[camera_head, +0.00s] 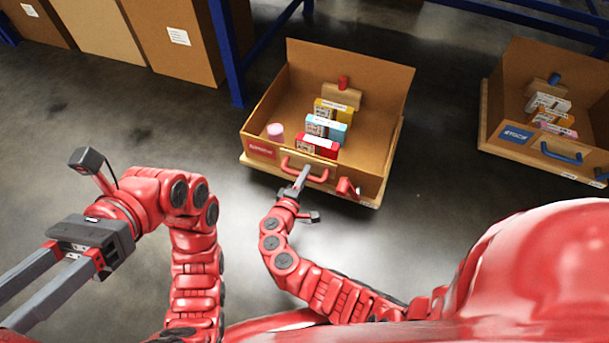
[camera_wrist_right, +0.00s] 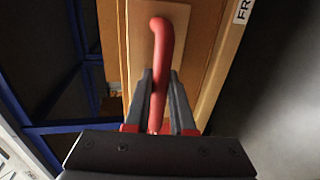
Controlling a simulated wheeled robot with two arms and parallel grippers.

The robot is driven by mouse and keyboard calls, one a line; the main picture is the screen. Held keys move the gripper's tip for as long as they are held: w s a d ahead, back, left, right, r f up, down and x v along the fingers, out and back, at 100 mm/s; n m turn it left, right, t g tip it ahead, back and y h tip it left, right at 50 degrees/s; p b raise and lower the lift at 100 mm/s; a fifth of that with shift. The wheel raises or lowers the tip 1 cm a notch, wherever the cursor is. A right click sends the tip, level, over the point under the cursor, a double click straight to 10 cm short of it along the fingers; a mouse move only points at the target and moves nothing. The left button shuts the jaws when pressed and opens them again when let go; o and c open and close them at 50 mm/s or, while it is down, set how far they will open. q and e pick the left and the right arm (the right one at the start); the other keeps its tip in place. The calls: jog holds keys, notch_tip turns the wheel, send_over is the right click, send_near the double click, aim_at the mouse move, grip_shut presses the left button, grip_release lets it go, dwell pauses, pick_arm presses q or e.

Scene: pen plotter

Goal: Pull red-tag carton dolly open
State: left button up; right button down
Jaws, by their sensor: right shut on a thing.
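The red-tag carton dolly (camera_head: 392,152) is an open cardboard carton on a wooden base, with a red label (camera_head: 262,148) on its front. A red bar handle (camera_head: 318,178) sits at the middle of that front. My right gripper (camera_head: 299,178) is at the handle's left part. In the right wrist view its two fingers are on either side of the red handle (camera_wrist_right: 160,60), shut on it. My left gripper (camera_head: 30,290) is at the lower left, away from the dolly, with its fingers apart and nothing visible between them; the fingertips are cut off by the picture edge.
Inside the carton stand yellow, blue and red boxes (camera_head: 318,145) and a pink cylinder (camera_head: 275,132). A blue-tag carton dolly (camera_head: 515,134) stands at the right. Blue rack posts (camera_head: 229,60) and cardboard boxes (camera_head: 180,35) are behind. The floor between the dollies is clear.

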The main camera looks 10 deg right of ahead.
pick_arm(q)
jog(key=shift+s+a, duration=0.1)
jog(key=shift+s, duration=0.05)
pick_arm(e)
jog(key=shift+s+a+f, duration=0.1)
jog(key=shift+s, duration=0.05)
jog(key=c, duration=0.8)
grip_release()
jog(key=shift+o, duration=0.2)
